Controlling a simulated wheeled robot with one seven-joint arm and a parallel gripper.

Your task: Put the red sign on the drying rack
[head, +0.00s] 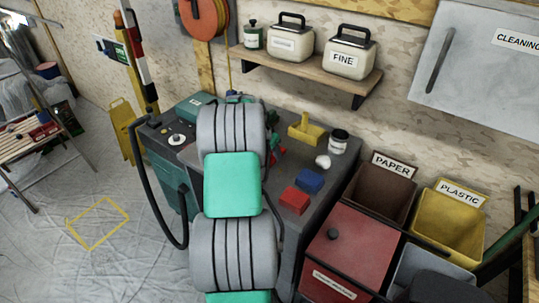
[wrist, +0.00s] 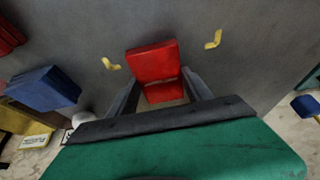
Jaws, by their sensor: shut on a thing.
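My gripper (wrist: 160,82) is shut on a red piece (wrist: 152,62), which I take to be the red sign. It sits between the two dark fingers in the wrist view, with a broad upper panel and a smaller part below. It is over the dark grey worktop; whether it touches the surface I cannot tell. In the head view my arm hides my gripper and most of what it holds; a little red shows just right of the arm. A slatted wooden stand (head: 22,143) at the far left, with small things on it, looks like the drying rack.
Bins (head: 455,226) stand at right. A yellow floor sign (head: 128,132) stands left of the worktop. The sheeted floor beyond is mostly clear.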

